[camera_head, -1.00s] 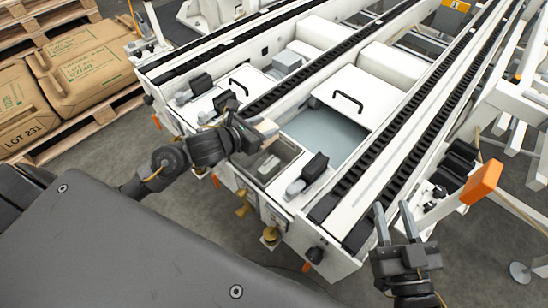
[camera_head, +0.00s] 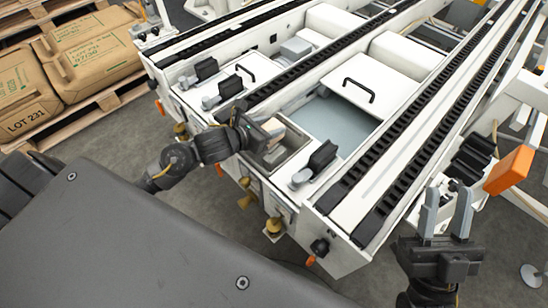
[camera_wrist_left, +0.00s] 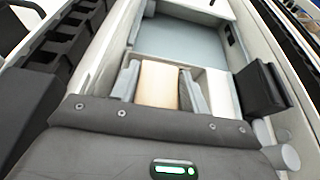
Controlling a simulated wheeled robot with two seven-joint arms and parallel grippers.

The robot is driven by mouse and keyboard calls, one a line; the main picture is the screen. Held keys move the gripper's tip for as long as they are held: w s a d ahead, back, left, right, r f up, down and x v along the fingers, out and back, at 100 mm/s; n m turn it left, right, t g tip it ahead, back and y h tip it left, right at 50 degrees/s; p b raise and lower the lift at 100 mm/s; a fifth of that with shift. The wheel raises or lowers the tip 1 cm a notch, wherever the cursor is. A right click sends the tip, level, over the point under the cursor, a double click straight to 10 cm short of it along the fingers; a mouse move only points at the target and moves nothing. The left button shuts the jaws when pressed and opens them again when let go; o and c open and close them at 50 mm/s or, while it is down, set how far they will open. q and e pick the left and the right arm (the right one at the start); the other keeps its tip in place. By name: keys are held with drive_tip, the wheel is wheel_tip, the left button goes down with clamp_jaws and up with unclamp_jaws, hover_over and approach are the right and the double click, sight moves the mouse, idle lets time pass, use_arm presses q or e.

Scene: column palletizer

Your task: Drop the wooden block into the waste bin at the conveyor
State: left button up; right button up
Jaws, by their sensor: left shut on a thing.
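My left gripper (camera_head: 272,130) is shut on the wooden block (camera_head: 275,125), a pale tan piece. In the left wrist view the block (camera_wrist_left: 160,83) sits between the two grey fingers. The block's height above the rim is hard to tell, and the arm hides part of the box. My right gripper (camera_head: 447,205) is open and empty, to the right of the conveyor.
Black sensor blocks (camera_head: 322,157) stand on the conveyor frame beside the box. A white lid with a black handle (camera_head: 359,88) and a blue-grey recess (camera_head: 333,120) lie beyond it. An orange box (camera_head: 509,170) is near my right gripper. Sacks (camera_head: 92,45) lie on a pallet at left.

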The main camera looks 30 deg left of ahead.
use_arm(q)
drive_tip(key=shift+f, duration=0.15)
use_arm(e)
drive_tip(key=shift+s+d+r+t, duration=0.1)
drive_tip(key=shift+d+r+t, duration=0.05)
drive_tip(key=shift+t, duration=0.15)
use_arm(q)
drive_tip(key=o, duration=1.1)
drive_tip(key=p+v, duration=0.1)
drive_tip(key=v, duration=0.9)
drive_tip(key=shift+s+a, duration=0.15)
drive_tip(key=shift+s, duration=0.2)
use_arm(e)
drive_tip(key=shift+w+a+f+g, duration=0.4)
drive_tip(key=shift+a+f+g, duration=0.25)
drive_tip(key=shift+g, duration=0.35)
